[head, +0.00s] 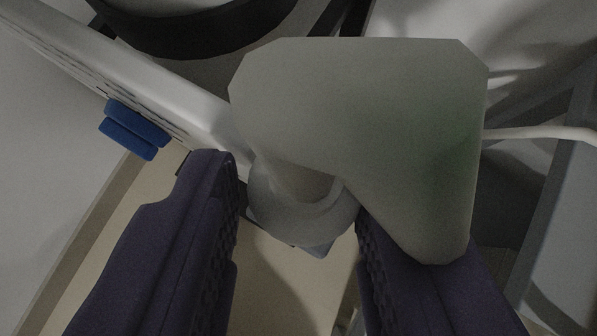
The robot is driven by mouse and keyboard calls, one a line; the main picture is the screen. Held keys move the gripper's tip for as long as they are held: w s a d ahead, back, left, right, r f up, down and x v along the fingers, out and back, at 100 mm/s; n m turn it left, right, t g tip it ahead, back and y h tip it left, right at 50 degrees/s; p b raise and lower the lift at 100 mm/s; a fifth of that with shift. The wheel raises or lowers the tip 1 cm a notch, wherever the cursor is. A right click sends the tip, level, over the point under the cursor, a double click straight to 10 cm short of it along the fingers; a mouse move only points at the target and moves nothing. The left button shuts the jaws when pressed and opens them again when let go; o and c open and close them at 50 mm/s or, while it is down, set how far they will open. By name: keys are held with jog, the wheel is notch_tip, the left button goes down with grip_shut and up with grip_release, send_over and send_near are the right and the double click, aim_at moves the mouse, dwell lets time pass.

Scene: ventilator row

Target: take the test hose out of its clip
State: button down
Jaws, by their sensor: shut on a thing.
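My gripper (297,192) shows as two dark purple ridged fingers coming up from the bottom of the head view. It is shut on a round pale grey connector (300,210) that sits between the fingertips. A broad, flat, grey-green piece with cut corners (375,120) lies above the connector and covers part of the right finger. I cannot tell whether this is the test hose's end or another part. A thin pale hose (540,132) runs from behind its right side to the right edge. I cannot make out a clip for certain.
A white slotted panel or rail (150,85) runs diagonally at the upper left, with a blue double tab (134,128) on it. A dark round rim (190,35) is at the top. A beige surface (290,285) shows below, between the fingers. Grey framing (555,215) stands at the right.

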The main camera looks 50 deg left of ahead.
jog(key=shift+w+d+r, duration=0.15)
jog(key=shift+w, duration=0.05)
dwell(0.3)
jog(key=shift+s+r+p, duration=0.1)
jog(key=shift+r+p, duration=0.45)
jog(key=shift+r, duration=0.15)
jog(key=shift+r+p, duration=0.55)
jog(key=shift+r, duration=0.3)
dwell(0.9)
jog(key=shift+r+p, duration=1.6)
jog(key=shift+r, duration=0.8)
